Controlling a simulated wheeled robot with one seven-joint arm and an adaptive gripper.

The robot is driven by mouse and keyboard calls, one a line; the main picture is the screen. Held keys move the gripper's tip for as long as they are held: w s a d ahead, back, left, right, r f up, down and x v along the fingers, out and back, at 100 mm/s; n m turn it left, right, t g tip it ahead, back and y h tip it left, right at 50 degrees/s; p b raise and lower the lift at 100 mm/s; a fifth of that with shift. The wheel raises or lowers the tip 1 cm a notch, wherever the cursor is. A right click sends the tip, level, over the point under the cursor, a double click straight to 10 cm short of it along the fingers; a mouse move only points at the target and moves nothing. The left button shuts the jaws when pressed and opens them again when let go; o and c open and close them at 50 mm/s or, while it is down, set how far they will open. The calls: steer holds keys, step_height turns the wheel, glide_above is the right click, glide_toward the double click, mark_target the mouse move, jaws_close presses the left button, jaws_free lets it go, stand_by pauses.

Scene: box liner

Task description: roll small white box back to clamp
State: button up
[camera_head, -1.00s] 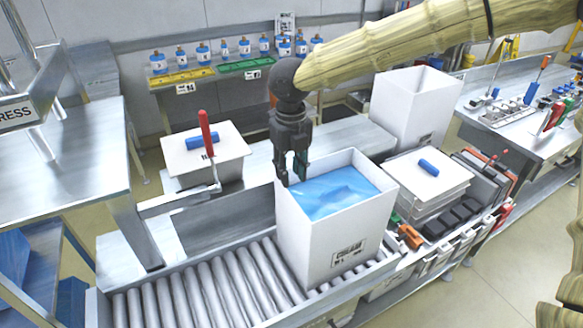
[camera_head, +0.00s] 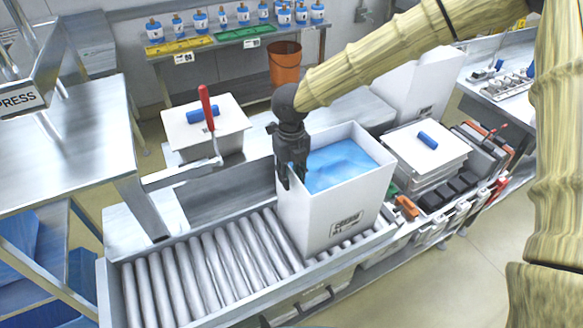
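The small white box (camera_head: 320,224) stands upright on the roller conveyor (camera_head: 205,268), open at the top, with a label on its front and a blue liner (camera_head: 340,165) inside. My gripper (camera_head: 289,180) points down at the box's left rim, near its back left corner. It touches or nearly touches the wall there. I cannot tell whether its fingers grip the wall. A clamp with a red handle (camera_head: 206,108) stands behind the conveyor, to the left of the box. Its metal arm (camera_head: 178,172) reaches down left.
A white lidded box (camera_head: 222,137) with a blue handle sits behind the clamp. A second lidded box (camera_head: 425,160) and a tall white box (camera_head: 415,85) stand to the right. The press table (camera_head: 60,140) is at left. The rollers left of the white box are clear.

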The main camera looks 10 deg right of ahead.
jaws_close()
steer(key=shift+s+a, duration=0.1)
steer(key=shift+a, duration=0.05)
stand_by(0.5)
steer(key=shift+s+a, duration=0.2)
steer(key=shift+a, duration=0.45)
steer(key=shift+s+a, duration=0.2)
steer(key=shift+a, duration=0.4)
steer(key=shift+o, duration=0.2)
jaws_free()
